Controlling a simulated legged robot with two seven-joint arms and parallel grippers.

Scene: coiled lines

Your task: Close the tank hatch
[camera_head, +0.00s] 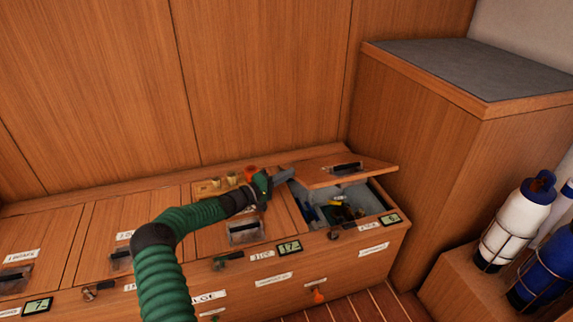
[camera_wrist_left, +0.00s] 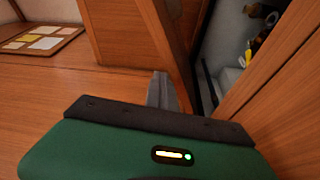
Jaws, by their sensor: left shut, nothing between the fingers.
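A wooden hatch lid (camera_head: 340,168) with a dark recessed handle is raised and tilted over the right end of the bench in the head view. Below it is an open compartment (camera_head: 372,197) holding several small items; its inside also shows in the left wrist view (camera_wrist_left: 232,50). No readable label marks this lid as the tank hatch. My left gripper (camera_head: 284,176) is shut and empty, at the left edge of the raised lid. I cannot tell whether it touches the lid. Its closed fingers (camera_wrist_left: 160,92) show in the left wrist view. My right gripper is not in view.
The bench (camera_head: 150,213) has several other hatches, lying closed, with labels and small displays. A tall wooden cabinet (camera_head: 430,130) stands right of the lid. Strapped bottles (camera_head: 515,222) stand at the far right. Wall panels (camera_head: 250,80) rise behind the bench.

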